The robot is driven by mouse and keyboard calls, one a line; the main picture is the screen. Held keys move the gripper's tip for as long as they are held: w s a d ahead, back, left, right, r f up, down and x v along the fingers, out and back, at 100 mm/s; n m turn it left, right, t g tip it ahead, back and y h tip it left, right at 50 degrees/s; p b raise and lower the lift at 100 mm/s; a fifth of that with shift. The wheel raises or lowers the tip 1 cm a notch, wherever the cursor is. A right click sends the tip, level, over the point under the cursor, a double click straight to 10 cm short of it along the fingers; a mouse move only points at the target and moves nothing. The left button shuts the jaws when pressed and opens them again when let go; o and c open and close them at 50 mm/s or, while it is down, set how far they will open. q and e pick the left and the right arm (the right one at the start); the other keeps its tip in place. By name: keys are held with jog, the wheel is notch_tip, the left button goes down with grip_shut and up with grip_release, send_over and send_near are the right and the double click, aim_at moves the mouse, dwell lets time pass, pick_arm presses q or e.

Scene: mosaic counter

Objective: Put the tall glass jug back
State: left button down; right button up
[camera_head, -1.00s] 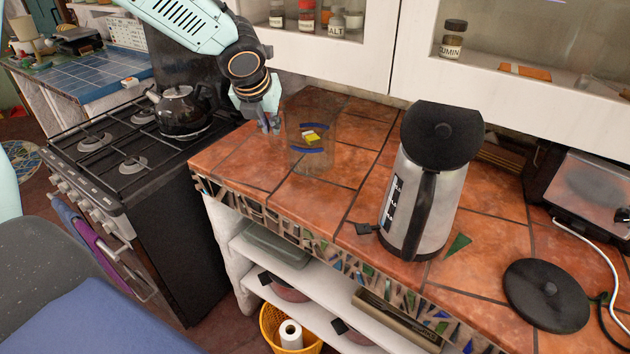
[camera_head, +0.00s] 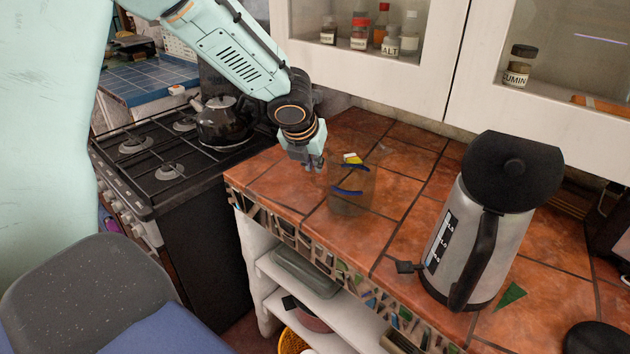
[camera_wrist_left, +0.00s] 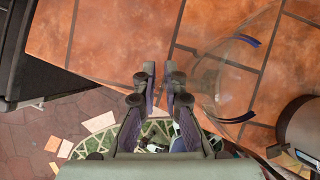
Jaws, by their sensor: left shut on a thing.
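The tall glass jug (camera_head: 352,202) is clear, with blue marks and a small yellow-white patch. It looks upright at the left part of the tiled counter (camera_head: 285,190); I cannot tell whether its base touches the tiles. My left gripper (camera_head: 315,167) is at its left side, shut on it, apparently at the handle. In the left wrist view the fingers (camera_wrist_left: 159,75) point away side by side, and the jug (camera_wrist_left: 236,85) shows faintly to their right. The clear glass makes the exact grip hard to see. My right gripper is out of view.
A steel electric kettle (camera_head: 478,240) with a black lid and handle stands right of the jug. A stove (camera_head: 165,165) with a dark kettle (camera_head: 222,122) is at left. Wall cabinets (camera_head: 420,70) hang behind the counter. A grey chair (camera_head: 85,290) stands in front.

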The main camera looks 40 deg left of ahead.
aim_at(313, 174)
pick_arm(q)
jog(key=f, duration=0.2)
jog(key=b, duration=0.1)
jog(key=shift+d+f, duration=0.25)
jog(key=shift+f, duration=0.15)
jog(key=shift+w+d+f, duration=0.15)
jog(key=shift+w+d, duration=0.05)
jog(key=shift+a, duration=0.25)
jog(key=shift+s+a+f, duration=0.1)
jog(key=shift+s+f, duration=0.1)
jog(key=c, duration=1.8)
grip_release()
jog(key=o, duration=0.4)
jog(key=shift+w+d, duration=0.15)
jog(key=shift+d, duration=0.1)
jog(key=shift+c, duration=0.2)
jog(key=shift+a, duration=0.1)
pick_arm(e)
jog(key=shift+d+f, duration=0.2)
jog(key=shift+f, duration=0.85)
pick_arm(q)
jog(key=shift+a, duration=0.1)
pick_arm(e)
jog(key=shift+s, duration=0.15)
